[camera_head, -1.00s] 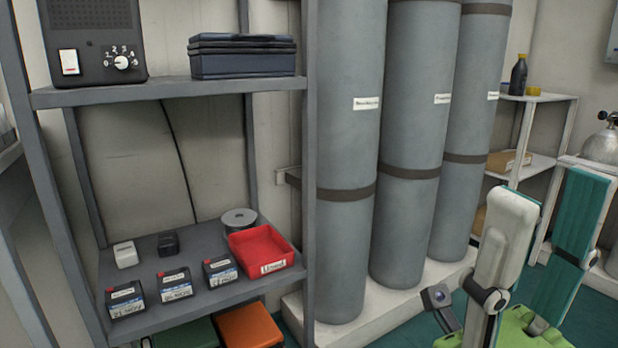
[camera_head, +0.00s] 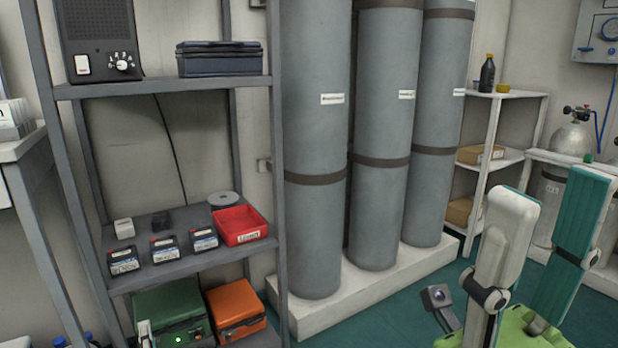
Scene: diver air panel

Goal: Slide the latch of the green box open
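The green box (camera_head: 168,302) sits on the lowest visible shelf of the grey rack, at the bottom left of the head view. Its lid looks shut. A small green light (camera_head: 178,339) shows low on its front. A narrow pale upright part (camera_head: 146,331) stands at its left front, cut by the frame edge; I cannot tell whether this is the latch. The lower front of the box is out of frame, so the latch's position is unclear. Neither of my grippers can be made out; only parts of my arm and body show at the lower right, well away from the box.
An orange box (camera_head: 236,303) stands right of the green one. The shelf above holds a red tray (camera_head: 240,226) and several small labelled boxes. A rack post (camera_head: 279,200) and tall grey cylinders (camera_head: 315,150) stand to the right. The green floor (camera_head: 380,315) before them is clear.

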